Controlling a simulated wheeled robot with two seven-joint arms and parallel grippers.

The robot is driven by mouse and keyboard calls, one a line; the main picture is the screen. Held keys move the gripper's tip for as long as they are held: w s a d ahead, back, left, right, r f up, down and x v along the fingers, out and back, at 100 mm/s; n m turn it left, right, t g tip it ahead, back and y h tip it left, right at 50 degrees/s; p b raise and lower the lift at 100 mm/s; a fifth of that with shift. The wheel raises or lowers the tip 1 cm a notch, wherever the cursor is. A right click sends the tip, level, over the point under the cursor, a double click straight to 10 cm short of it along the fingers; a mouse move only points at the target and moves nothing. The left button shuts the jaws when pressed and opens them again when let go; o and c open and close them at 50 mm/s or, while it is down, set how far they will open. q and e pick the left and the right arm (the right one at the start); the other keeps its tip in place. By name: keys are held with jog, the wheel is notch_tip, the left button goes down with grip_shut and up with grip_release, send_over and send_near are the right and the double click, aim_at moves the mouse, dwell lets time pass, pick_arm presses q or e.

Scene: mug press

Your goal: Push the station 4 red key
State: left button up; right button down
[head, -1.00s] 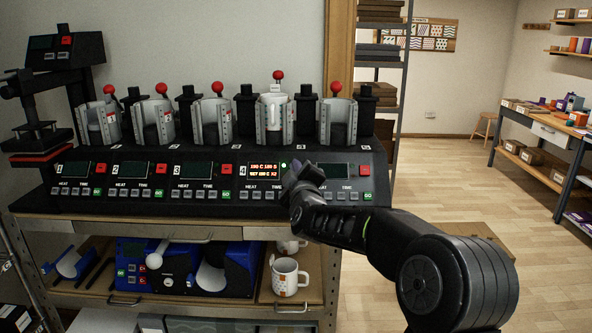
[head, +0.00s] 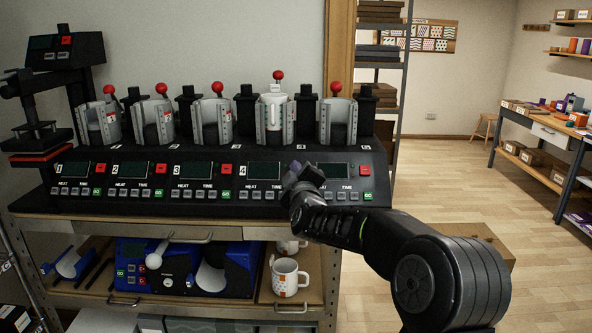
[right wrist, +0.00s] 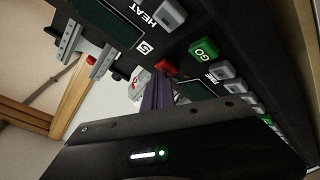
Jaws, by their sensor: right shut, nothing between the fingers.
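The station 4 panel of the black press has a dark display (head: 263,171) and a label 4 (head: 243,170). A white mug (head: 273,117) sits in the clamp above it. My right gripper (head: 292,173) is shut and empty, its tips at the right end of the station 4 display. In the head view it hides the station 4 red key. In the right wrist view the red key (right wrist: 165,67) shows right at the tips of the purple-grey fingers (right wrist: 158,80), beside the green GO key (right wrist: 203,49). I cannot tell whether they touch. My left gripper is out of view.
The station 5 display (head: 334,170) and its red key (head: 365,170) lie just right of my gripper. Other stations line up to the left. Below, a shelf holds a white mug (head: 288,277) and a blue machine (head: 235,267). Open floor (head: 440,180) lies right.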

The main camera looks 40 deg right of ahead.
jog(key=shift+r, duration=0.1)
jog(key=shift+s+a+r+p, duration=0.4)
jog(key=shift+s+r+p, duration=0.15)
jog(key=shift+s+p, duration=0.1)
jog(key=shift+r, duration=0.1)
jog(key=s+a+r+p, duration=0.1)
jog(key=s+r+p, duration=0.1)
jog(key=p, duration=0.1)
jog(key=s+a+r+p, duration=0.1)
jog(key=r, duration=0.1)
jog(key=shift+s+a+p, duration=0.2)
jog(key=shift+a+p, duration=0.1)
jog(key=shift+p, duration=0.05)
dwell(1.1)
